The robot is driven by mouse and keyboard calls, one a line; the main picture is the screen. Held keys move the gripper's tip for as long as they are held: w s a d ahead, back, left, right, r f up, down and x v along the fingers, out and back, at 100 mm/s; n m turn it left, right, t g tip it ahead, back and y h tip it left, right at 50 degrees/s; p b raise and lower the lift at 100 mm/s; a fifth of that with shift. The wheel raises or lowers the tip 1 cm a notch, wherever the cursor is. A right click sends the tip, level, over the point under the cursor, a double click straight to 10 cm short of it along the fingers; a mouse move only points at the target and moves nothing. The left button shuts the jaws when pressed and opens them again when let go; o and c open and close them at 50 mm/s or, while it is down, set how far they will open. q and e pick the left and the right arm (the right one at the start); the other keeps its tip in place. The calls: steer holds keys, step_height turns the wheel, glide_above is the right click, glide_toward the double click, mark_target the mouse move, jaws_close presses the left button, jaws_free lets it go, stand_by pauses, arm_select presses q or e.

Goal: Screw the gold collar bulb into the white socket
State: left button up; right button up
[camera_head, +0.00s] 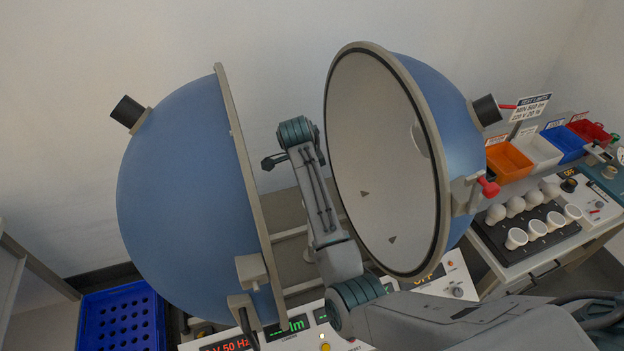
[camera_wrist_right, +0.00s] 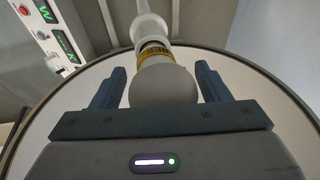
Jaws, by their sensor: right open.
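In the right wrist view a round white bulb (camera_wrist_right: 163,85) with a gold collar (camera_wrist_right: 153,54) sits between the fingers of my right gripper (camera_wrist_right: 160,84). The fingers are open, with a gap on both sides of the bulb. The collar end meets the white socket (camera_wrist_right: 149,28) on a white post, in line with it; some gold still shows at the joint. I cannot tell how deep the bulb sits. In the head view my right arm reaches between the sphere halves; its fingers and this bulb cannot be made out. My left gripper is out of view.
The open blue sphere halves (camera_head: 185,190) (camera_head: 452,115) flank my arm closely. A control panel (camera_head: 300,328) lies below. At right are a black rack (camera_head: 520,240) of white bulbs and cups, and orange (camera_head: 508,162), white and blue bins. A blue crate (camera_head: 122,318) stands lower left.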

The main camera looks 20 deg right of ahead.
steer(key=n, duration=0.4)
steer(key=shift+t+y, duration=0.4)
steer(key=n+y, duration=0.1)
steer(key=n, duration=0.3)
steer(key=shift+d, duration=0.1)
steer(key=n+y, duration=0.1)
steer(key=n, duration=0.3)
steer(key=shift+w+n+t, duration=0.1)
steer(key=shift+n+t, duration=0.2)
steer(key=n+y, duration=0.1)
steer(key=n, duration=0.2)
steer(key=shift+n, duration=0.3)
